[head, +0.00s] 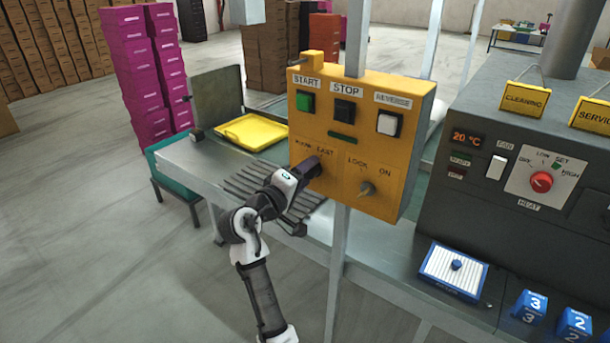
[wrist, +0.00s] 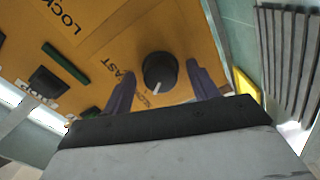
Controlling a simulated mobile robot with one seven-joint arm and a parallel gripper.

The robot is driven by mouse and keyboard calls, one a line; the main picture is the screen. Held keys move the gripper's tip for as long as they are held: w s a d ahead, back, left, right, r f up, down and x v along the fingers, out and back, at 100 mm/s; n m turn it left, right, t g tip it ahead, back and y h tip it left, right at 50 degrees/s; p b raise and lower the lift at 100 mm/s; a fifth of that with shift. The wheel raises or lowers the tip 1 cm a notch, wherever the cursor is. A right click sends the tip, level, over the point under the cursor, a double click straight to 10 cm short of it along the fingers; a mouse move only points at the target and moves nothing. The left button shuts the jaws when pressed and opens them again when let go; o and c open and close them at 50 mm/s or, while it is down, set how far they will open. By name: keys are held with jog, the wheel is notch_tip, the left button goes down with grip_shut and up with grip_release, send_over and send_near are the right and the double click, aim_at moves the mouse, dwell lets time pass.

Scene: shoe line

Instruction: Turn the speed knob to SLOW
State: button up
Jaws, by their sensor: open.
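The black speed knob (wrist: 160,70) is on the yellow control panel (head: 330,112), in the middle of the wrist view. Its white pointer line faces down and slightly left in that view, near a faint, partly legible label. The FAST label (wrist: 124,80) is to its left. In the head view my gripper (head: 314,168) hides the knob; the SLOW label (head: 303,146) and FAST are just above it. My gripper (wrist: 160,88) is open, one finger on each side of the knob, with gaps visible on both sides.
The lock switch (head: 366,188) is right of my gripper on the same panel. A yellow tray (head: 251,131) and a slatted rack (head: 248,184) are at the left.

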jog(key=b+v, duration=0.3)
jog(key=v, duration=1)
jog(key=shift+s+a, duration=0.25)
jog(key=shift+s, duration=0.05)
